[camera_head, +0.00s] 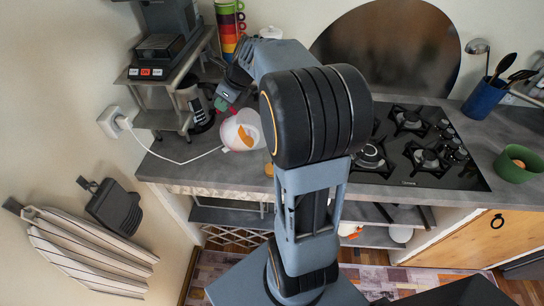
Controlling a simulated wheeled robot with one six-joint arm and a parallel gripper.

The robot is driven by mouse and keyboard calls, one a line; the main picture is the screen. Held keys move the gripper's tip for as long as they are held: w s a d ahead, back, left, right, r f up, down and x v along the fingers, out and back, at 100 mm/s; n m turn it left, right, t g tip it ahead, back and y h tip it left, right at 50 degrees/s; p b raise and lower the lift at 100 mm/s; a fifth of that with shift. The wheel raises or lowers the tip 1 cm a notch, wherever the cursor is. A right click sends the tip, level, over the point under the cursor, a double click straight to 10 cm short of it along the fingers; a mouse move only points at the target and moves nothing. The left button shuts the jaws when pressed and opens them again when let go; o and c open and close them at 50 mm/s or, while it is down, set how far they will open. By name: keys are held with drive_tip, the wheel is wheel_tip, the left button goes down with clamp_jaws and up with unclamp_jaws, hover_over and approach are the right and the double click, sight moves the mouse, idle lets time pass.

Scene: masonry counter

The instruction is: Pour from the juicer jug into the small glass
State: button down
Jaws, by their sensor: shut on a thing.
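A pale, rounded vessel with an orange patch, which I take for the juicer jug (240,131), is near the counter's front edge, left of my arm. It looks tilted. My gripper (226,104) is at its upper left, small and partly covered by my arm, and is shut on the jug. The exact grip on it is hard to see. I cannot make out the small glass for certain. A small orange-yellow thing (269,170) shows at the counter edge just below the jug, mostly hidden by my arm.
Stacked coloured cups (229,22) are behind. A white cable (170,160) crosses the counter (165,172). A black hob (432,150) lies right of my arm.

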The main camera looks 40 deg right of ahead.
drive_tip(key=shift+s+d+r+t+y+b, duration=0.4)
drive_tip(key=shift+s+d+r+t+b, duration=0.3)
drive_tip(key=shift+b, duration=1)
drive_tip(key=shift+s+d+r+t+y+b, duration=0.45)
drive_tip(key=shift+s+r+b, duration=0.35)
drive_tip(key=shift+b, duration=0.85)
idle(1.5)
drive_tip(key=shift+a, duration=0.1)
